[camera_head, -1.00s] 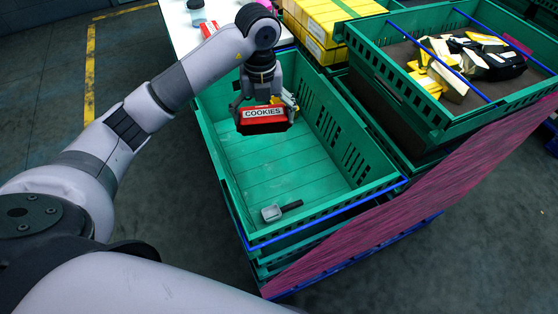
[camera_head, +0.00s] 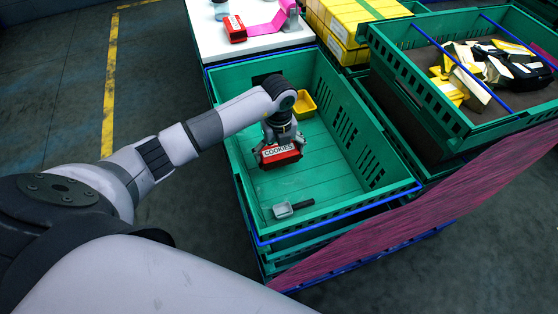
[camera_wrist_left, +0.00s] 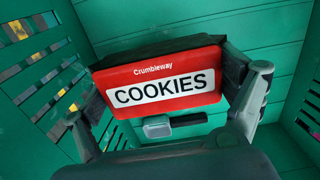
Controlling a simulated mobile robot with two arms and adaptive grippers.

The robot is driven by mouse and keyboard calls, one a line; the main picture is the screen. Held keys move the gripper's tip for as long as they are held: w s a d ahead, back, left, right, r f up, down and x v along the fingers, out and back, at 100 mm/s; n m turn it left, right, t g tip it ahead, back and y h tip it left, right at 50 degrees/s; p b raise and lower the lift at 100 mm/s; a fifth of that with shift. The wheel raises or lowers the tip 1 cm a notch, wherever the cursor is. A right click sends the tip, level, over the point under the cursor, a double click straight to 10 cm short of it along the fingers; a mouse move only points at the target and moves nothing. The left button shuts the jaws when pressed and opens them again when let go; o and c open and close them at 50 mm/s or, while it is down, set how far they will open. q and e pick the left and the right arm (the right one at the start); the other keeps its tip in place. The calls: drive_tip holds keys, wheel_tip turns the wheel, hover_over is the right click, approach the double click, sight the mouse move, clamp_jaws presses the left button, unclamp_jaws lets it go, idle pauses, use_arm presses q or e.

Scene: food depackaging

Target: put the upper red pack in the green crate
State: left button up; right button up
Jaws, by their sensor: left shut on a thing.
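The red cookies pack (camera_head: 281,156) is held by my left gripper (camera_head: 279,150) inside the green crate (camera_head: 240,138), above its floor. In the left wrist view the pack (camera_wrist_left: 165,82) sits between the two fingers, its "Crumbleway COOKIES" label facing the camera. The gripper (camera_wrist_left: 170,95) is shut on it from both sides. Another red pack (camera_head: 235,29) lies on the white table (camera_head: 263,45) at the back. My right gripper is not in view.
A grey scoop with a dark handle (camera_head: 283,210) lies on the crate floor at the front. A small yellow bin (camera_head: 304,103) is at the crate's back. Yellow boxes (camera_head: 345,25) stand behind. A higher green crate (camera_head: 425,95) at right holds mixed packs.

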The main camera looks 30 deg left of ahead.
sight(279, 150)
use_arm(q)
wheel_tip(279, 150, down, 4)
drive_tip(key=shift+f, duration=0.45)
drive_tip(key=shift+f, duration=0.1)
drive_tip(key=o, duration=1)
drive_tip(key=shift+o, duration=0.2)
wheel_tip(279, 150, up, 12)
drive_tip(key=shift+r+b, duration=0.15)
drive_tip(key=shift+b, duration=0.35)
